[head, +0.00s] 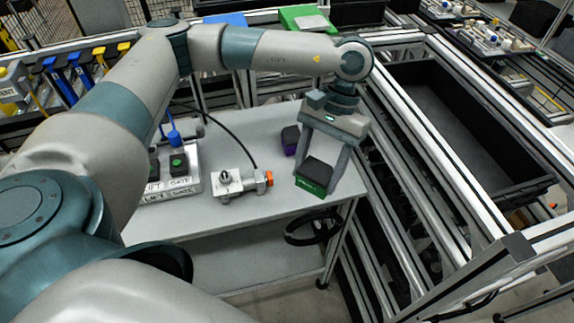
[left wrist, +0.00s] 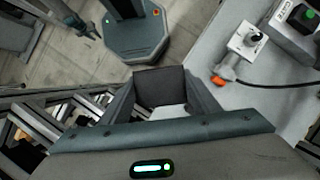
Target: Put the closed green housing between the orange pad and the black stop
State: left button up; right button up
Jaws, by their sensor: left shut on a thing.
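The green housing (head: 313,178) has a black top and a green lower side. My left gripper (head: 322,170) is shut on it, near the right edge of the grey table. I cannot tell whether it touches the table. In the left wrist view the housing's dark face (left wrist: 160,84) shows between the fingers. A metal fixture (head: 232,183) with a round knob lies to the left, with an orange piece (head: 269,178) at its right end. I cannot make out which part is the black stop. What looks like my right gripper (left wrist: 82,26) is small at upper left in the wrist view.
A purple block with a dark top (head: 290,140) stands behind the held housing. A grey box with green and black buttons (head: 175,175) is left of the fixture. A black cable crosses the table (head: 240,225). Metal rails and a black bin (head: 450,125) lie to the right.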

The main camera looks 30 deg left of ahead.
jog(key=shift+s+a, duration=0.35)
jog(key=shift+s, duration=0.05)
